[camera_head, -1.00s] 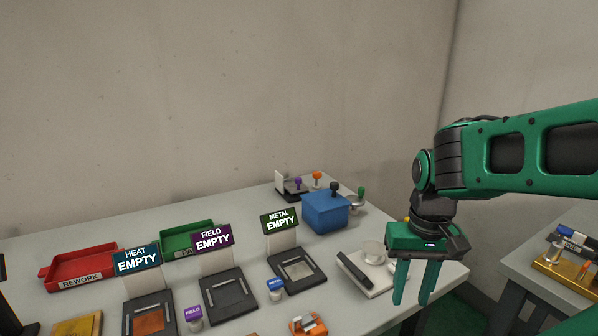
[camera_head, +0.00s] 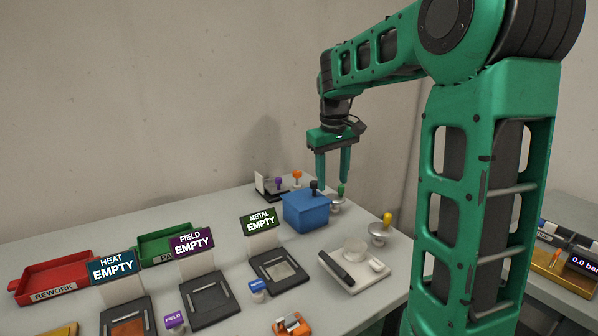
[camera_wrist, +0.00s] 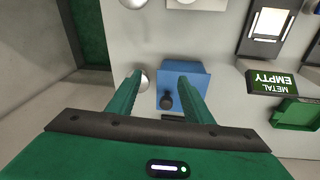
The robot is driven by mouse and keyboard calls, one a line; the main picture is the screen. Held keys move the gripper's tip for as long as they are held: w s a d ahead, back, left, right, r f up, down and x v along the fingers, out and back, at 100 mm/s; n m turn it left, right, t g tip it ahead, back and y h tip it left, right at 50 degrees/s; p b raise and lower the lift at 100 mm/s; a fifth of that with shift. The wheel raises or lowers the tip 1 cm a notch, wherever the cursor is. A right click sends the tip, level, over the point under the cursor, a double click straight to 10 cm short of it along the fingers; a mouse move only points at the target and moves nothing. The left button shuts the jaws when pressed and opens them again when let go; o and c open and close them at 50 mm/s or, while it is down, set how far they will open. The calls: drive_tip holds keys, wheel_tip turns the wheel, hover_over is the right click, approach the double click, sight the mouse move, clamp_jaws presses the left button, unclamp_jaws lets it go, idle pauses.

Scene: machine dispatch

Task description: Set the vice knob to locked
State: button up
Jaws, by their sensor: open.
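A blue box (camera_head: 306,214) with a black knob (camera_head: 314,187) stands at the far right of the table; no label tells me whether this is the vice. Beside it is a green knob (camera_head: 341,190) on a round silver base (camera_head: 336,206). My gripper (camera_head: 333,181) is open and empty, pointing down above the area of the blue box and green knob. In the wrist view the blue box (camera_wrist: 197,72) and black knob (camera_wrist: 166,102) lie between and below my fingers (camera_wrist: 160,78). A silver dome (camera_wrist: 146,77) is partly hidden by one finger.
A yellow knob (camera_head: 387,219) and a white plate with a black bar (camera_head: 372,274) stand nearer. Purple (camera_head: 279,183) and orange (camera_head: 297,175) knobs stand behind the box. An orange device (camera_head: 291,325) is at the front. Signs for METAL (camera_head: 262,220), FIELD and HEAT stand left.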

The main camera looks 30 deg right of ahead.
drive_tip(key=w+d+n+t+y, duration=0.1)
drive_tip(key=w+d+n+t, duration=0.15)
drive_tip(key=w, duration=1.35)
drive_tip(key=y, duration=0.1)
approach(298, 172)
drive_tip(key=shift+n, duration=0.45)
drive_tip(key=x, duration=0.8)
drive_tip(key=shift+w+f, duration=0.15)
drive_tip(key=shift+w, duration=0.05)
drive_tip(key=shift+c, duration=0.5)
drive_tip(key=c, duration=1)
drive_tip(key=shift+o, duration=0.2)
drive_tip(key=shift+d, duration=0.15)
drive_tip(key=shift+t, duration=0.25)
